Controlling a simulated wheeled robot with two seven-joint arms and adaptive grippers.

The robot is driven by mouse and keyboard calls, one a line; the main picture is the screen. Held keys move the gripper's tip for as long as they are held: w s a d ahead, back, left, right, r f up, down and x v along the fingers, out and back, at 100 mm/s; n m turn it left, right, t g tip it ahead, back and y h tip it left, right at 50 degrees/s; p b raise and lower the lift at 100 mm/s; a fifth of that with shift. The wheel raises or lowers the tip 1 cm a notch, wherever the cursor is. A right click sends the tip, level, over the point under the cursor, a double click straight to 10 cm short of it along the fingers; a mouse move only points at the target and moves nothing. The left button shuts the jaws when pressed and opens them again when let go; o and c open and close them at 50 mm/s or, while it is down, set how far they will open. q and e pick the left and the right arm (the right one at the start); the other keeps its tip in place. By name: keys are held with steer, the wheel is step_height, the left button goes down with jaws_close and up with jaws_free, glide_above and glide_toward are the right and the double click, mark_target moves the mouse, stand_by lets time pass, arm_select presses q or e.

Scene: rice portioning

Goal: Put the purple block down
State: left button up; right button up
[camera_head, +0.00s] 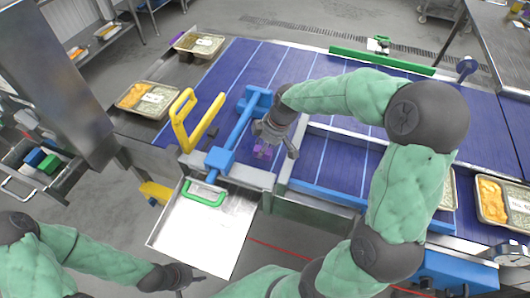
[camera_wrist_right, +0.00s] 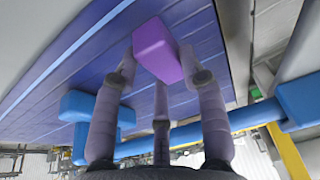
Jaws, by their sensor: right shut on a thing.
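The purple block (camera_head: 262,150) is held between the fingers of my right gripper (camera_head: 273,150), over the blue belt next to the blue bar. In the right wrist view, the purple block (camera_wrist_right: 158,50) sits at the fingertips of my right gripper (camera_wrist_right: 160,70), with fingers on both sides. The gap between block and belt cannot be judged. My left gripper (camera_head: 190,283) is empty at the bottom left, below the metal tray, with its fingers apart.
The blue belt (camera_head: 240,62) runs across the scene. A yellow handle (camera_head: 182,120) and a blue T-shaped bar (camera_head: 237,130) stand close to the right gripper. A metal tray (camera_head: 200,235) lies in front. Filled food trays (camera_head: 148,98) stand left and right.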

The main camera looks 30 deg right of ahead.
steer(key=shift+f+b, duration=0.35)
steer(key=shift+f, duration=1.15)
steer(key=shift+f, duration=0.2)
steer(key=o, duration=1.2)
steer(key=shift+c, duration=0.2)
steer(key=shift+r, duration=0.1)
steer(key=shift+r, duration=0.15)
steer(key=p+v, duration=0.4)
steer(key=v, duration=0.8)
